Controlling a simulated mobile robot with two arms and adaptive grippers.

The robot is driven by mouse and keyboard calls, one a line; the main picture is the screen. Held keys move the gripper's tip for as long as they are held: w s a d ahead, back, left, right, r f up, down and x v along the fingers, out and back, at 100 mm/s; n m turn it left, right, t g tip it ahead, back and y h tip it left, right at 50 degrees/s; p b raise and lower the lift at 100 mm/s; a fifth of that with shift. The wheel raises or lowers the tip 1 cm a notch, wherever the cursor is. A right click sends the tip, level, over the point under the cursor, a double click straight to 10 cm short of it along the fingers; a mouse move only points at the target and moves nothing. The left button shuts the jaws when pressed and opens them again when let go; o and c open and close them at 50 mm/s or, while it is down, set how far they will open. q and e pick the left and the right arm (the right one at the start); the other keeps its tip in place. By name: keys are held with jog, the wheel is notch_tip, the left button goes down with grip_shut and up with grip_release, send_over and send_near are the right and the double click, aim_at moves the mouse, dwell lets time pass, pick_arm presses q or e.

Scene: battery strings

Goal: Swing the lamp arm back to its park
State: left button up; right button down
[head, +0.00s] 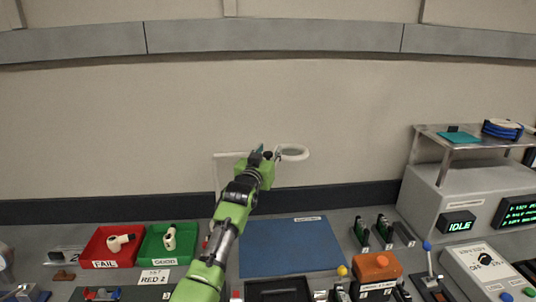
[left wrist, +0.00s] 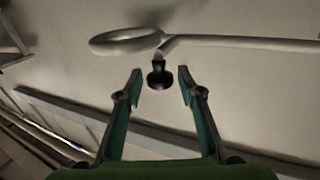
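The lamp has a pale ring-shaped head (head: 292,152) on a thin white arm (head: 226,155), in front of the back wall. In the left wrist view the ring (left wrist: 125,42) is at the upper left and the lamp arm (left wrist: 245,43) runs off to the right. A dark knob (left wrist: 160,76) hangs below the joint of ring and arm. My left gripper (head: 263,153) is raised at the lamp. In the left wrist view it (left wrist: 158,82) is open, with the knob in line between its fingertips; contact does not show. My right gripper is out of view.
Below are a blue mat (head: 290,247), a red FAIL tray (head: 88,258) and a green GOOD tray (head: 153,256). An orange block (head: 375,267) stands right of centre. A metal shelf (head: 462,141) stands over the grey IDLE machine (head: 425,196) at the right.

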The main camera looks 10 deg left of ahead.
pick_arm(q)
jog(key=shift+w+f, duration=0.15)
jog(key=shift+f, duration=0.1)
jog(key=s+a, duration=0.1)
jog(key=s, duration=1.1)
jog(key=shift+a, duration=0.15)
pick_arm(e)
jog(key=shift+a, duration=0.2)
pick_arm(q)
jog(key=shift+f, duration=0.1)
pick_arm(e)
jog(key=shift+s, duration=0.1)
